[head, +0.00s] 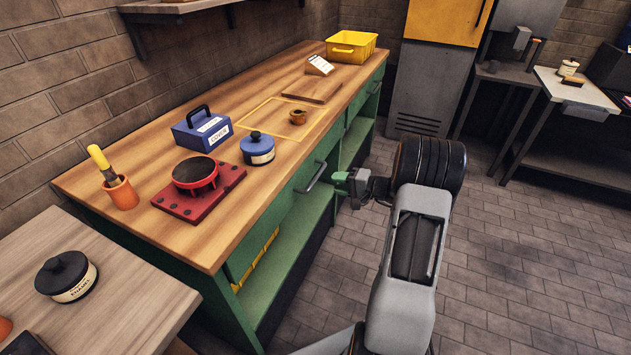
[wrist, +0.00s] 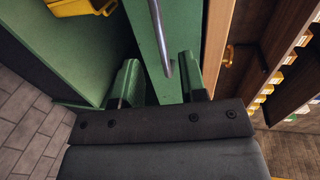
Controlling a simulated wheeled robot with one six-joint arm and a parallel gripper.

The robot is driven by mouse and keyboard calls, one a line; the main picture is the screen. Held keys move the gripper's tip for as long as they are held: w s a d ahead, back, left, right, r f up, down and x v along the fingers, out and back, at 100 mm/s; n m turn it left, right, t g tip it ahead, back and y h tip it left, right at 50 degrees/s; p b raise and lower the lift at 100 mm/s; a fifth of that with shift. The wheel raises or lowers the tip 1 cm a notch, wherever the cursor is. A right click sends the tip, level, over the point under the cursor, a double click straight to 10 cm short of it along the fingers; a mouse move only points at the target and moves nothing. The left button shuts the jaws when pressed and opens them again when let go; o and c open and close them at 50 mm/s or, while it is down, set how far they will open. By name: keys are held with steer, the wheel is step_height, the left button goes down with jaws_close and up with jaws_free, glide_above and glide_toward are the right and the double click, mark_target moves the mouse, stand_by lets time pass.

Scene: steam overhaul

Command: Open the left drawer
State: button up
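The left drawer (head: 280,205) is the green front under the wooden top of the workbench, and it looks shut, flush with the bench. Its grey bar handle (head: 311,177) also shows in the wrist view (wrist: 161,38). My gripper (head: 341,180) is just to the right of the handle in the head view, at about its height. In the wrist view its two green fingers (wrist: 160,82) are apart, with the handle's near end between them in the picture. Nothing is gripped. I cannot tell whether the fingertips reach past the bar.
On the workbench top (head: 150,165) stand a red burner (head: 199,188), a blue box (head: 202,130), a blue lidded pot (head: 258,150) and a yellow bin (head: 351,46). Another drawer handle (head: 376,88) is farther along. An open shelf (head: 290,245) lies below. Tiled floor (head: 510,240) is clear at right.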

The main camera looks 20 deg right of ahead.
mark_target(315, 178)
steer(key=x, duration=0.8)
steer(key=shift+w+a, duration=0.25)
steer(key=shift+a, duration=0.05)
steer(key=shift+c, duration=0.2)
jaws_close()
